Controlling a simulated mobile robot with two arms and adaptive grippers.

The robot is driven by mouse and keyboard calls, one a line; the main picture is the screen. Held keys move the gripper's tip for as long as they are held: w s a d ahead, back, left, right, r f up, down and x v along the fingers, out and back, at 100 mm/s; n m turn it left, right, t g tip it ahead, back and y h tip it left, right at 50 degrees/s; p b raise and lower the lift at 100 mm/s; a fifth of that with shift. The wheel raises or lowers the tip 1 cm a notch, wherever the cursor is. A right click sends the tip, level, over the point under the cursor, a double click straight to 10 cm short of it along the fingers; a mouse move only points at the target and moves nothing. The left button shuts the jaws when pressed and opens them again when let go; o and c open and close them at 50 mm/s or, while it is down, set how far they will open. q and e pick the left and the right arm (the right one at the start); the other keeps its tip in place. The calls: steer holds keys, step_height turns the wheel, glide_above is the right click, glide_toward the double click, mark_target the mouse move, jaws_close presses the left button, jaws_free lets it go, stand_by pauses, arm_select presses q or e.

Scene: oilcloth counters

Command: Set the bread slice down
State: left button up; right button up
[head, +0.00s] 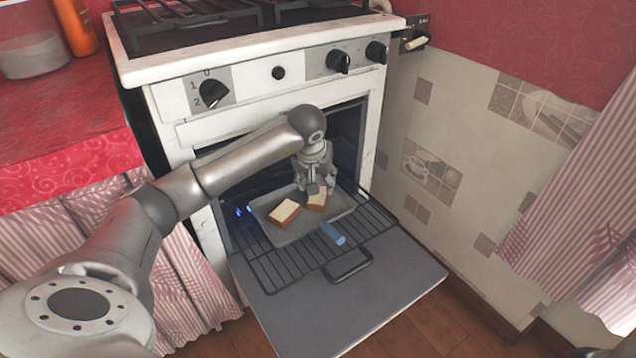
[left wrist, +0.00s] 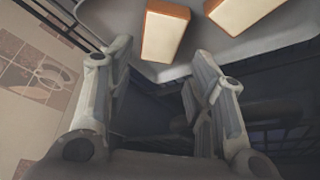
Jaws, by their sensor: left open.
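Two bread slices with pale faces and brown crusts are on a grey tray (head: 293,233) in the open oven. The left slice (head: 284,212) lies on the tray; the right slice (head: 317,199) is just under my left gripper (head: 318,186), partly hidden by it. In the left wrist view, one slice (left wrist: 165,32) shows beyond the gap between the open fingers of my left gripper (left wrist: 158,65), and another slice (left wrist: 242,12) is at the upper right. No slice is clasped between the fingers. My right gripper is out of view.
The tray rests on a black wire rack (head: 290,268) above the lowered oven door (head: 390,290). A blue piece (head: 332,234) sits at the tray's front edge. The stove's front panel (head: 275,75) is above, and a tiled wall (head: 450,150) is to the right.

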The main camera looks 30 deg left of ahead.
arm_select(q)
steer(key=p+v, duration=0.1)
steer(key=v, duration=0.4)
steer(key=shift+s+r, duration=0.1)
steer(key=shift+r, duration=0.2)
